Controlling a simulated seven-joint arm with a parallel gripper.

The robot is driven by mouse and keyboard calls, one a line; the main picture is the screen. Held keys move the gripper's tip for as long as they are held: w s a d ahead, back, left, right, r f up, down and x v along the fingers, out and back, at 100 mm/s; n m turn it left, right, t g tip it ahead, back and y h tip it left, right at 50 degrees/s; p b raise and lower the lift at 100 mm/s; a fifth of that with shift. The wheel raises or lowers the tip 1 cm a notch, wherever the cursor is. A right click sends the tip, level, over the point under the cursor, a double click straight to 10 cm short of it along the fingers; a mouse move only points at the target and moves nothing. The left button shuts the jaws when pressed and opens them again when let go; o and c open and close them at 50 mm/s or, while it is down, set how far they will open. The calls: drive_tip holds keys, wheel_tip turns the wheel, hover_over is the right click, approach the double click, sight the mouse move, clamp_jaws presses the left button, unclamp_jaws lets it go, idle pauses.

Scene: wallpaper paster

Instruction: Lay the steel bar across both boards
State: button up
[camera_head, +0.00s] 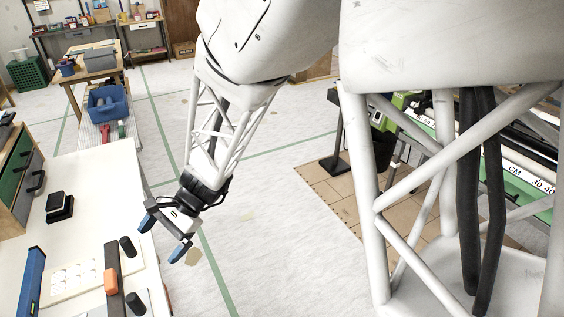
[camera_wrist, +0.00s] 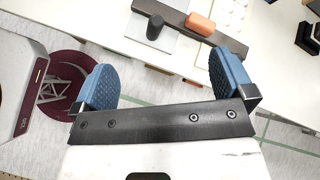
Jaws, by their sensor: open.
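A long flat dark bar with an orange block on it, probably the steel bar, lies on the white table; it shows in the head view (camera_head: 112,262) and the wrist view (camera_wrist: 174,17). A pale board with white dimpled pieces (camera_head: 75,279) lies to its left in the head view. A grey plate with a black cylinder (camera_wrist: 155,27) lies beside the bar in the wrist view. I cannot tell for certain which pieces are the two boards. My gripper (camera_head: 163,236) is open and empty, beyond the table's right edge; its blue fingers are wide apart in the wrist view (camera_wrist: 163,80).
Black cylinders (camera_head: 127,246) stand right of the bar. A blue level-like tool (camera_head: 31,282) and a small black box (camera_head: 59,206) are on the white table (camera_head: 98,180). A blue crate (camera_head: 108,104) stands farther back.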

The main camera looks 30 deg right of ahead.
drive_tip(key=s+d+r+n+t+h, duration=0.2)
drive_tip(key=s+d+r+n+h, duration=0.3)
drive_tip(key=s+d+r, duration=0.2)
drive_tip(key=s+d+r+n+t+h, duration=0.2)
drive_tip(key=s+d+r+n+h, duration=0.3)
drive_tip(key=d, duration=0.8)
drive_tip(key=s+r, duration=0.3)
drive_tip(key=s, duration=0.2)
drive_tip(key=shift+s+r+n+t, duration=0.3)
drive_tip(key=shift+s+n, duration=0.05)
drive_tip(key=shift+n, duration=0.05)
drive_tip(key=shift+d, duration=0.1)
